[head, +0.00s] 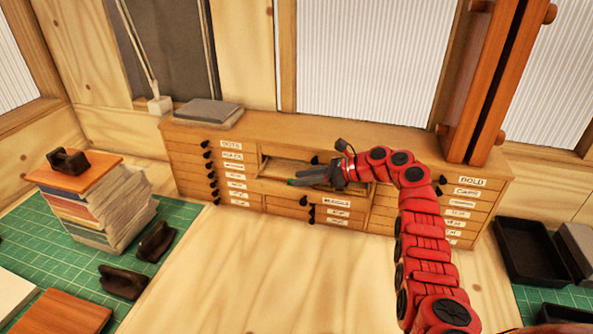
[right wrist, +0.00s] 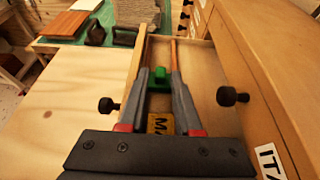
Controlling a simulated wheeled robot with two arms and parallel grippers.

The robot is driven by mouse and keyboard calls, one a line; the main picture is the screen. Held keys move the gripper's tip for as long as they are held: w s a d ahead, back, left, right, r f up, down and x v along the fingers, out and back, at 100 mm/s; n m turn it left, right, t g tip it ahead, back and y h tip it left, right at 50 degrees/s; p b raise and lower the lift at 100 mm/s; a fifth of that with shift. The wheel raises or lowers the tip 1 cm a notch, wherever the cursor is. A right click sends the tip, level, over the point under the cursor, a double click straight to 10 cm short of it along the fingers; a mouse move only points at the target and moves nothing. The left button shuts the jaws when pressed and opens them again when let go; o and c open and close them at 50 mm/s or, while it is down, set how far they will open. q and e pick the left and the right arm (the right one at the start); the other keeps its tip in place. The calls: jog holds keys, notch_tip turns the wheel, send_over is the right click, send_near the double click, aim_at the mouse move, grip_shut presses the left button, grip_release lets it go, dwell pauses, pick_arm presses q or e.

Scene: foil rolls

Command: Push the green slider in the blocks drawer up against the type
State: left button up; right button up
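The open drawer (right wrist: 200,62) sticks out from the middle of the wooden cabinet; I cannot read its label surely. A gap shows between piece and slider. My left gripper is not in view.
The cabinet (head: 400,222) has closed, labelled drawers with black knobs on both sides. A book stack (head: 100,205) and dark tools (head: 122,282) stand on a green mat at left. A black tray (head: 528,250) is at right. The wooden top in front is clear.

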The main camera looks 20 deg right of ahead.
jog(key=shift+x, duration=1.25)
jog(key=shift+d+f, duration=0.1)
grip_shut()
